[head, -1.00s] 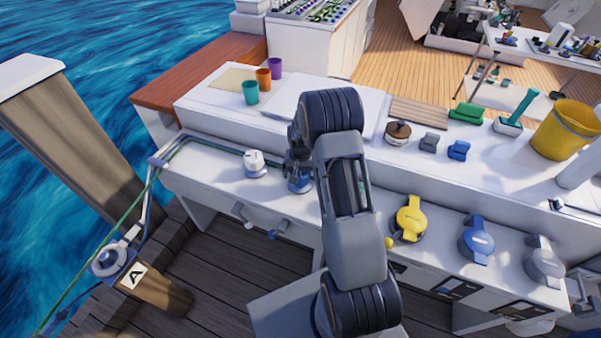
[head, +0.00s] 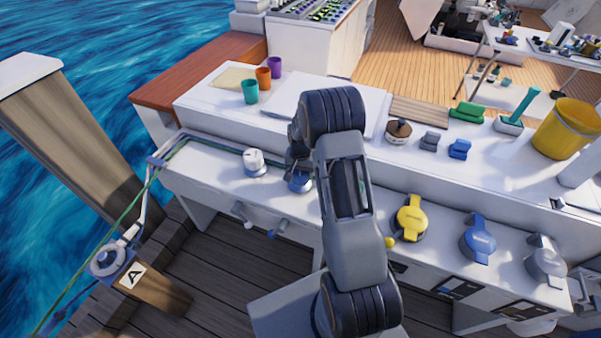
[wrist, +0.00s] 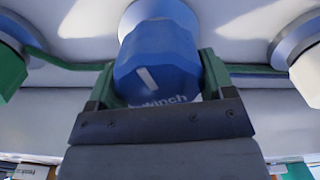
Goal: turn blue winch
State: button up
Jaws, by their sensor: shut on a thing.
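The blue winch (wrist: 158,62) is a faceted blue knob with a white mark and partly covered lettering on its face. In the wrist view my gripper (wrist: 158,88) has one green finger on each side of it and is shut on it. In the head view the blue winch (head: 299,182) sits on the white bench, partly hidden behind my arm. My fingertips are hidden there.
A white winch (head: 255,162) stands left of the blue one, with a green rope running past it. Yellow, blue and grey round fittings (head: 409,218) line the bench to the right. Cups (head: 250,91) stand on the raised ledge behind.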

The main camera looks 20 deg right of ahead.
jog(key=m+b, duration=0.1)
jog(key=m, duration=0.5)
jog(key=shift+d, duration=0.1)
dwell(0.5)
jog(key=o, duration=0.9)
jog(key=shift+s, duration=0.1)
notch_tip(320, 180, up, 14)
jog(key=shift+f, duration=0.1)
dwell(0.6)
